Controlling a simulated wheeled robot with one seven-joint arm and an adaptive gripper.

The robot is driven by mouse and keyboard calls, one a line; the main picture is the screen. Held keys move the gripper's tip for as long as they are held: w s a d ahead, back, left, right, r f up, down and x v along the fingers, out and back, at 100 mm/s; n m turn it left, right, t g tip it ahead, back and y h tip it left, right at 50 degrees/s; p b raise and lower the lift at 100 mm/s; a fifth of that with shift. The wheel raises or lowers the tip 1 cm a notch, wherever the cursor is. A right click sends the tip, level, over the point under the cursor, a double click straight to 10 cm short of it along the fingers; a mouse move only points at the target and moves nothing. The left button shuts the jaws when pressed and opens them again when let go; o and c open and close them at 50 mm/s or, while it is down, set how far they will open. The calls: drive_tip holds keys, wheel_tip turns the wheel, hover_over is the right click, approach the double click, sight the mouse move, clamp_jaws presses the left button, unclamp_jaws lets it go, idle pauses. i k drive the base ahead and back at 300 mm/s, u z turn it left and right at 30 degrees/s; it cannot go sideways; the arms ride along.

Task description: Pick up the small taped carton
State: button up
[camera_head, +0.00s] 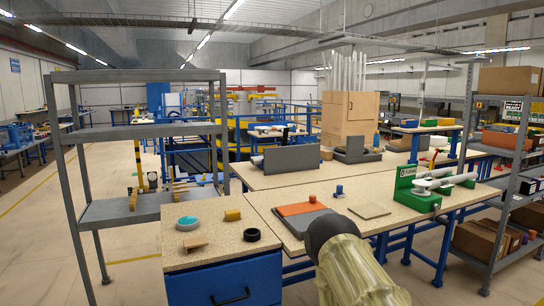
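I cannot pick out the small taped carton with certainty; any tape is too small to make out. A small brown box (326,154) sits on the far worktable, beside a grey angled block. Larger brown cartons lie on the right shelf rack, one on its top level (510,80) and others on its bottom level (480,239). A pale, translucent link of my arm with a dark rounded end rises from the bottom centre, in front of the near table. My gripper's fingers do not show.
A blue drawer cabinet (225,281) stands front left with small items on top. A mostly empty grey shelf (146,131) stands left. Floor is open far left.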

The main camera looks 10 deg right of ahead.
sight(325, 155)
drive_tip(key=u, duration=1.25)
drive_tip(key=i, duration=7.95)
drive_tip(key=z, duration=2.15)
drive_tip(key=i, duration=0.85)
drive_tip(key=u, duration=0.1)
